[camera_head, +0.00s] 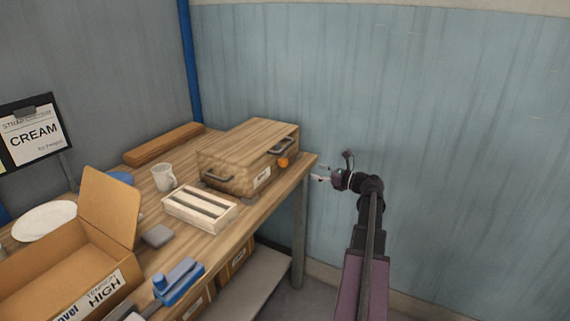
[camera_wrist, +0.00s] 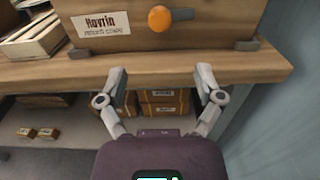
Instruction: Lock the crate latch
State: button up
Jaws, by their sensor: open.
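The wooden crate (camera_head: 240,160) sits closed on the far end of the table. Its front face, with a paper label, also shows in the wrist view (camera_wrist: 120,30). An orange round knob (camera_wrist: 159,18) with a dark bar beside it, seemingly the latch, is on this face, right of the label. The knob shows small in the head view (camera_head: 283,162). My gripper (camera_head: 321,173) is open and empty, off the table's right end and apart from the crate. In the wrist view its two fingers (camera_wrist: 160,82) are spread below the knob, in front of the table edge.
The table (camera_head: 270,197) holds a slatted white wooden box (camera_head: 200,222), a white mug (camera_head: 164,177), a plate (camera_head: 45,220) and an open cardboard box (camera_head: 50,280). A lower shelf (camera_head: 262,275) carries small boxes. A blue wall (camera_head: 430,100) stands behind; space around my gripper is clear.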

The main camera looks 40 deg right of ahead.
aim_at(286, 163)
jog(key=x, duration=1.3)
jog(key=c, duration=1.2)
